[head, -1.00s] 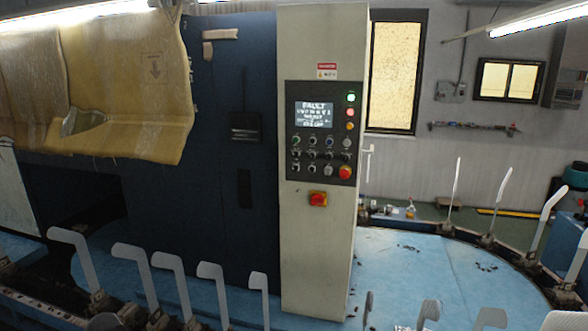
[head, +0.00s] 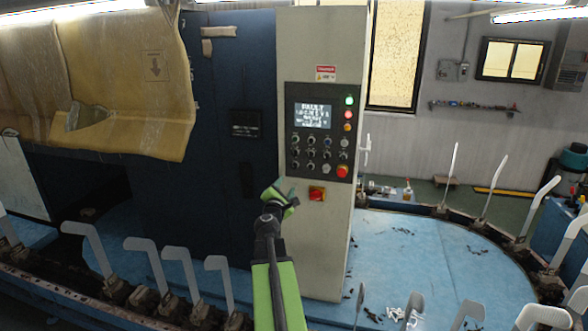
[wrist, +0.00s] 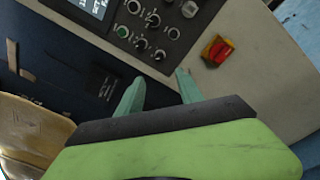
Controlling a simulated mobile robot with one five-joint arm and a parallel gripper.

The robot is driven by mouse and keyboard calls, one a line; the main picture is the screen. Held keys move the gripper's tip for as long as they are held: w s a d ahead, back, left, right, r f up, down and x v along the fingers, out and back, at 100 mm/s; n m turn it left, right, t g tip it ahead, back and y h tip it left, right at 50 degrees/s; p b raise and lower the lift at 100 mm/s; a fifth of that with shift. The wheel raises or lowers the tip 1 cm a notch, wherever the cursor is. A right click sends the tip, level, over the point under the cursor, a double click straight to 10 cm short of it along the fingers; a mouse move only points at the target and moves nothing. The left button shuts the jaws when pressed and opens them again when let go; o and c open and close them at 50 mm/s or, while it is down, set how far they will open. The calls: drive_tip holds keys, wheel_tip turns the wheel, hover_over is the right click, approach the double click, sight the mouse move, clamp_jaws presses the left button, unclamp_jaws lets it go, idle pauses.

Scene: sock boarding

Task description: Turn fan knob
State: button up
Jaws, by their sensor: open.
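The control panel (head: 303,171) on the pale cabinet has a lit screen reading FAULT and rows of small knobs and buttons; it also shows in the wrist view (wrist: 177,14). Which knob is the fan knob I cannot tell, as the labels are too small. My gripper (head: 287,187) is in front of the cabinet, below and left of the knobs in the head view. In the wrist view my gripper (wrist: 157,85) has its two green fingers apart with nothing between them, pointing toward the lower knobs, apart from them.
A red switch on a yellow plate (head: 317,194) is just below the panel, right of my gripper. A red button (head: 343,171) sits at the panel's lower right. Upright white sock forms (head: 178,265) line the machine's curved edge in front.

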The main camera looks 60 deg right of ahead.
sight(294, 168)
drive_tip(key=x, duration=1.5)
drive_tip(key=shift+w, duration=0.15)
clamp_jaws()
